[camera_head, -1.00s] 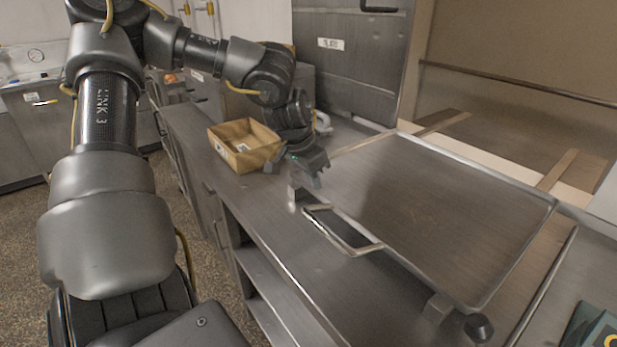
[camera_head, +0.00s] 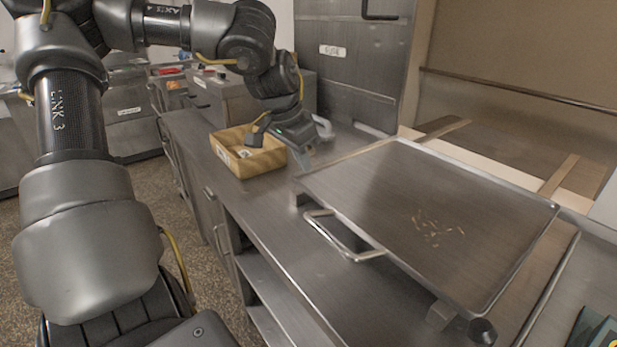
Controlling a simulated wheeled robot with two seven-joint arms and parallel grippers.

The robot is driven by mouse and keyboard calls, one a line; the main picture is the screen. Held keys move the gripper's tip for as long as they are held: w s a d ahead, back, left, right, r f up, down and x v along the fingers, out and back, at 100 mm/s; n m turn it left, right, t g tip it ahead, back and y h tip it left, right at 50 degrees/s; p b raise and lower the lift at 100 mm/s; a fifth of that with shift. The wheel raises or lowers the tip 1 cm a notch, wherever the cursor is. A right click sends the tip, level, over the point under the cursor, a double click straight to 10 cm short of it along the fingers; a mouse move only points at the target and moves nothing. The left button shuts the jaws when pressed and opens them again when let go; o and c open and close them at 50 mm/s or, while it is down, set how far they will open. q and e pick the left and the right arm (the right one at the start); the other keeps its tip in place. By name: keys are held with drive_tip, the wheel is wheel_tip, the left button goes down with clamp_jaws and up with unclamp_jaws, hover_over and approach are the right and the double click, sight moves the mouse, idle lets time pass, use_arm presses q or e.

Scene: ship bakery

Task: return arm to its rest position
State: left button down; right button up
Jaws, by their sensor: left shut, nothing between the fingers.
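My left arm comes in from the left and reaches over the counter. My right gripper is not in view.
A wooden box (camera_head: 232,165) stands on the steel counter (camera_head: 262,215), close to my left gripper. A large metal tray (camera_head: 375,185) with a front handle (camera_head: 335,240) lies to the right, with small yellowish bits (camera_head: 437,229) on it. Steel cabinets stand behind.

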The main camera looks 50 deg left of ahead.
use_arm(q)
drive_tip(key=shift+w+v, duration=0.25)
drive_tip(key=shift+v, duration=0.95)
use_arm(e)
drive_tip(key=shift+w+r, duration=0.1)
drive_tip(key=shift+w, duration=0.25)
use_arm(q)
drive_tip(key=shift+w+r, duration=0.1)
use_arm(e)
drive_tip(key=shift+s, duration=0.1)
